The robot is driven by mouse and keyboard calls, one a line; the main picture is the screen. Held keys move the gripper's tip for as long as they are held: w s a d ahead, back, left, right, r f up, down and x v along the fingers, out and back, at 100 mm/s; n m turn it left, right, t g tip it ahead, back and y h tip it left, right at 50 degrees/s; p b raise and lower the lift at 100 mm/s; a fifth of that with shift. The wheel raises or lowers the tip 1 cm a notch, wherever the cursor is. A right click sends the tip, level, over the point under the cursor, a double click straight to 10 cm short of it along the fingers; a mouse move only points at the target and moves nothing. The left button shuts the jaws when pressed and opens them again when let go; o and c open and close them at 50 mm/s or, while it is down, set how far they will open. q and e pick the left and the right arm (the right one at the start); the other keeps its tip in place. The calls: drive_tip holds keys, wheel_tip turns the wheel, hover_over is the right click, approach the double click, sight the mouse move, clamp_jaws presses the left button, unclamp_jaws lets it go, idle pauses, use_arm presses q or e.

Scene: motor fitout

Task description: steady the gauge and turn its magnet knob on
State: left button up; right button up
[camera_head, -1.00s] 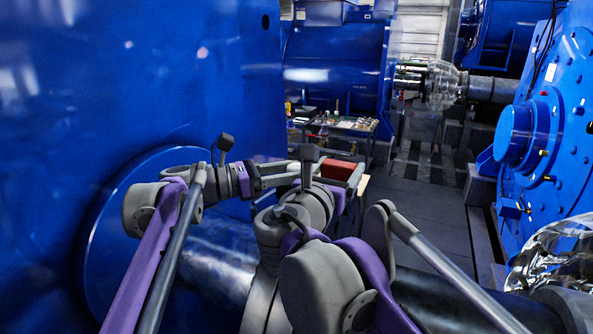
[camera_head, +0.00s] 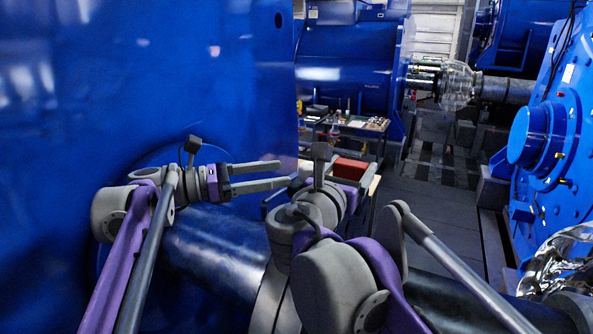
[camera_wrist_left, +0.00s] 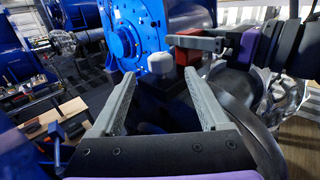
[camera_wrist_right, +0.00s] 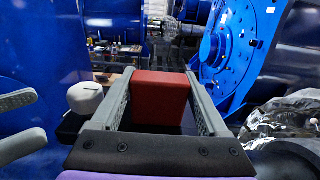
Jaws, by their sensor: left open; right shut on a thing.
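A red block (camera_head: 350,168), which appears to be the gauge's body, sits between the fingers of my right gripper (camera_head: 366,170), which is shut on it. The right wrist view shows the red block (camera_wrist_right: 161,92) held between both fingers. A pale rounded knob (camera_wrist_right: 85,97) sits on a dark part just left of it, outside the right fingers. My left gripper (camera_head: 286,173) is open and empty, left of the block. In the left wrist view the pale knob (camera_wrist_left: 155,56) lies ahead, between and beyond the open fingertips (camera_wrist_left: 161,76). The gauge's dial is not discernible.
A large blue motor housing (camera_head: 130,80) fills the left, with a dark shaft (camera_head: 215,255) below my arms. Another blue machine (camera_head: 560,140) stands at right. A cluttered tool table (camera_head: 352,124) is behind. Grey floor (camera_head: 435,215) lies open between.

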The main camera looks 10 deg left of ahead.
use_arm(q)
drive_tip(key=v, duration=0.4)
drive_tip(key=shift+s+a, duration=0.15)
drive_tip(key=shift+a, duration=0.05)
use_arm(e)
drive_tip(key=o, duration=1.4)
